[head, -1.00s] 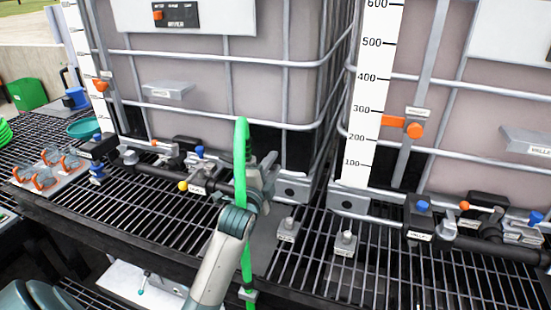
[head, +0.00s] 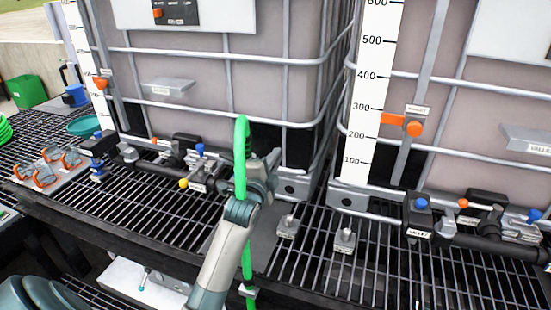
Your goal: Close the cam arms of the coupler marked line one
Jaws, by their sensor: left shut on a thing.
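The coupler (head: 198,181) is at the outlet of the left tank, on the dark pipe, with a yellow knob (head: 184,183) and a small label. My left gripper (head: 228,184) is beside its right side, behind the hanging green hose (head: 241,160). Its fingers are mostly hidden by the hose and my wrist; it appears shut on a cam arm, though the arm itself is hardly visible. The label is too small to read as line one. My right gripper is not in view.
Caged tanks stand on the grating (head: 130,205); a right-hand valve assembly (head: 480,225) is at the right tank. Two small grey blocks (head: 288,227) sit on the grating right of my arm. Orange-and-grey fittings (head: 50,165), a teal bowl (head: 84,126) and a green box (head: 27,90) are left.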

